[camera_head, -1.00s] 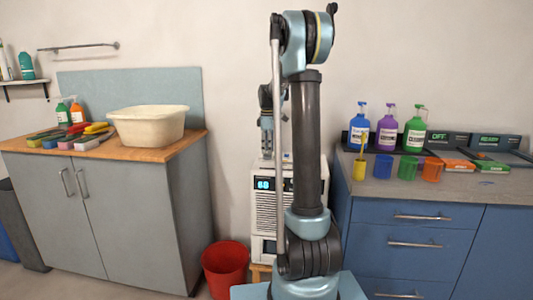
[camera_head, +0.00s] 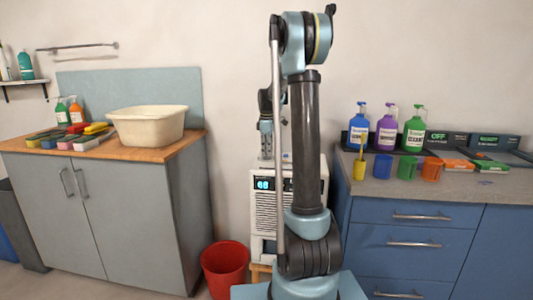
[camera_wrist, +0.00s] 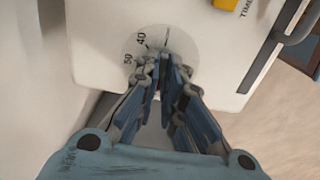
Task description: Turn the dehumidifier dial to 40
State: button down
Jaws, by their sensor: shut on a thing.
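The dehumidifier (camera_head: 264,210) is a pale upright box with a dark grille and a lit display (camera_head: 264,184) that looks like 60 or 68. My arm hides much of its right side. In the wrist view its top carries a round dial scale (camera_wrist: 150,37) with 40 and 50 readable at the upper left. My gripper (camera_wrist: 163,62) is over the dial, its fingers closed in on the knob. The fingers hide the knob and the rest of the scale. My gripper also shows small above the dehumidifier in the head view (camera_head: 266,150).
A wood-topped grey cabinet (camera_head: 115,225) is left, a blue drawer unit (camera_head: 415,228) right. A yellow part (camera_wrist: 225,4) and a dark handle (camera_wrist: 297,28) show beside the dial.

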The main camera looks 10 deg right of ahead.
jog(key=shift+w+m, duration=0.15)
jog(key=shift+m, duration=0.15)
jog(key=m, duration=0.6)
jog(key=shift+m, duration=0.3)
jog(key=m, duration=0.3)
jog(key=shift+m, duration=0.3)
jog(key=m, duration=0.3)
jog(key=shift+d+m, duration=0.1)
jog(key=shift+m, duration=0.2)
jog(key=m, duration=1.2)
jog(key=shift+m, duration=0.3)
